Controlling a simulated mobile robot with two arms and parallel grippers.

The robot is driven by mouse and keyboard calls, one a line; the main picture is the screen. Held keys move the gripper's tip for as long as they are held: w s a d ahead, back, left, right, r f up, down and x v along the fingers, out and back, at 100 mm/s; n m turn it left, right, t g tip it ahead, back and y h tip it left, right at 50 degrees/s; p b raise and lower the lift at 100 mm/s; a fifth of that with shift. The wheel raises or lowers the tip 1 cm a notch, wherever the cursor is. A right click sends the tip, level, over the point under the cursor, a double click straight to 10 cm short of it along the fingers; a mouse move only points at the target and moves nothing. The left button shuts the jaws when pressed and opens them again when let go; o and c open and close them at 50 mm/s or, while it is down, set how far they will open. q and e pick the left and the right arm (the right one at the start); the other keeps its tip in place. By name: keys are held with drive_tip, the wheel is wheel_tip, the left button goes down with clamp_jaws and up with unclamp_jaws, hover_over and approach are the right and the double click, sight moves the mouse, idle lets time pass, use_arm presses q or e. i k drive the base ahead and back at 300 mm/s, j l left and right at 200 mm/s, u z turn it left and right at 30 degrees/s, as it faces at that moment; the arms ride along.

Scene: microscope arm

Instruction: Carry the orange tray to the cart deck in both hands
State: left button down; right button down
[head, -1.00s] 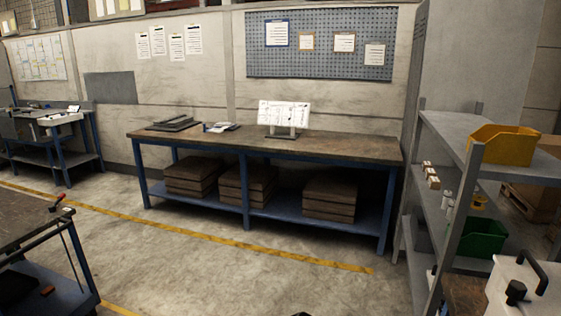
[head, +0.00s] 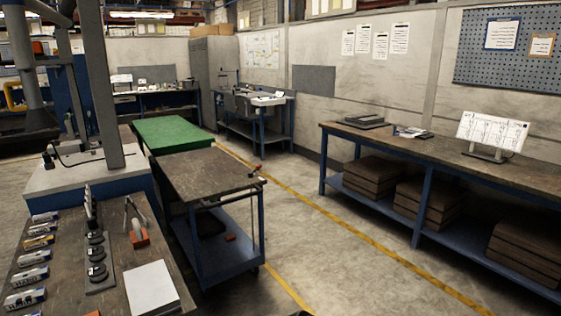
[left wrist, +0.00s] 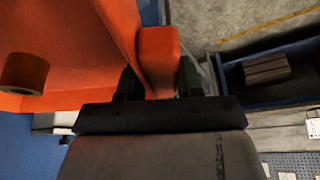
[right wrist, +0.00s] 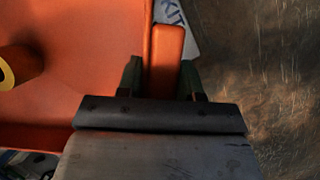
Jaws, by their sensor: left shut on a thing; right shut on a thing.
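The orange tray shows in the left wrist view (left wrist: 60,103) and the right wrist view (right wrist: 80,85); it is not in the head view. My left gripper (left wrist: 160,78) is shut on an orange grip at the tray's edge. My right gripper (right wrist: 164,75) is shut on a similar grip. A brown cylinder (left wrist: 22,72) is in the tray in the left wrist view; a tube with a yellow end (right wrist: 18,66) shows in the right wrist view. The cart (head: 205,172) has a dark, mostly bare deck and a red-handled tool at its right corner. Neither gripper is in the head view.
A near bench (head: 60,262) at lower left holds several small packs, dark round parts and a white sheet (head: 150,288). A green-topped table (head: 172,133) stands behind the cart. A long workbench (head: 440,160) is at right. Clear floor with a yellow line (head: 330,217) lies between.

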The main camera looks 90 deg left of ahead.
sight(200, 163)
drive_tip(key=u, duration=1.25)
drive_tip(key=i+j+u, duration=0.1)
drive_tip(key=i+u, duration=0.25)
drive_tip(key=i+j+u, duration=0.1)
drive_tip(key=u, duration=0.2)
drive_tip(key=i+l, duration=0.1)
drive_tip(key=i, duration=1.15)
drive_tip(key=i+u, duration=0.35)
drive_tip(key=i, duration=0.35)
drive_tip(key=i+l+u, duration=0.1)
drive_tip(key=i+u, duration=0.2)
drive_tip(key=i, duration=0.4)
drive_tip(key=i+u, duration=0.1)
drive_tip(key=i, duration=1.45)
drive_tip(key=i+u, duration=0.3)
drive_tip(key=i, duration=0.4)
drive_tip(key=i+l+u, duration=0.3)
drive_tip(key=i, duration=0.35)
drive_tip(key=i+j+u, duration=0.1)
drive_tip(key=i+u, duration=0.25)
drive_tip(key=i, duration=0.2)
drive_tip(key=i+u, duration=0.35)
drive_tip(key=i, duration=0.25)
drive_tip(key=i+u, duration=0.4)
drive_tip(key=i, duration=0.15)
drive_tip(key=i+l+u, duration=0.15)
drive_tip(key=i+u, duration=0.25)
drive_tip(key=i, duration=0.15)
